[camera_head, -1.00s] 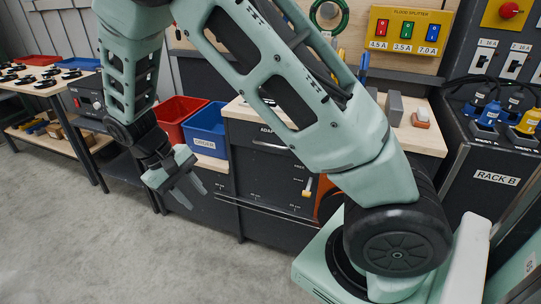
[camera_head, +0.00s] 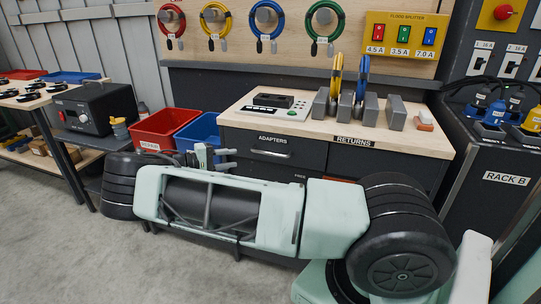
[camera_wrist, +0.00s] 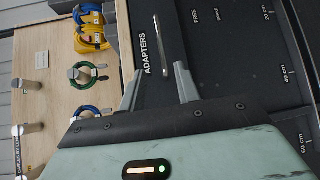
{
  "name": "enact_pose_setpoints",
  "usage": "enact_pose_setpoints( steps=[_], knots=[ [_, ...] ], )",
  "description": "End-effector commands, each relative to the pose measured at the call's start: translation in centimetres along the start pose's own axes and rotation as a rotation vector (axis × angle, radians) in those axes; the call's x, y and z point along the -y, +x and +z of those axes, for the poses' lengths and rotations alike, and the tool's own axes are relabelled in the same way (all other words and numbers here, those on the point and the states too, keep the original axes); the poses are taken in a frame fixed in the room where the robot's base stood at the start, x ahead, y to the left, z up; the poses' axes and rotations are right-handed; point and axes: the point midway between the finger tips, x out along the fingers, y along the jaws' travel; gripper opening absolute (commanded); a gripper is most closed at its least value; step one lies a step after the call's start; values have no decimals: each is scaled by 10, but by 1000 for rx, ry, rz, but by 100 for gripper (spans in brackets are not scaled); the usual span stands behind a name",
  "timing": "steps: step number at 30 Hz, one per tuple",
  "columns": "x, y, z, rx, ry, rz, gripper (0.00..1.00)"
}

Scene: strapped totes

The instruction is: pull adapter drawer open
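The adapter drawer (camera_head: 300,158) is a dark drawer front labelled ADAPTERS, under the left part of the wooden worktop. It looks shut, flush with the cabinet. Its thin metal bar handle (camera_head: 270,153) is clear in the head view. In the wrist view, turned sideways, the handle (camera_wrist: 161,48) lies ahead of the fingers, between their lines, beside the ADAPTERS label. My gripper (camera_head: 228,159) is left of the handle in the head view, pointing toward the cabinet. In the wrist view my gripper (camera_wrist: 158,88) is open and empty, apart from the handle.
A RETURNS drawer (camera_head: 355,158) is to the right. A red bin (camera_head: 160,130) and a blue bin (camera_head: 203,128) stand at the left, close behind my arm. A device with buttons (camera_head: 275,105) and grey blocks (camera_head: 370,110) sit on the worktop. Open floor lies in front.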

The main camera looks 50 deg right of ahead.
Motion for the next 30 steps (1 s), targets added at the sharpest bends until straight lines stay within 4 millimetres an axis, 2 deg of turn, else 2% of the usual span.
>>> enact_pose_setpoints(
  steps=[18,24,30],
  knots=[
    [-1,126,2,4,-2,0,32],
    [0,149,1,2,-1,-2,32],
    [1,155,1,0,-1,-3,32]
  ],
)
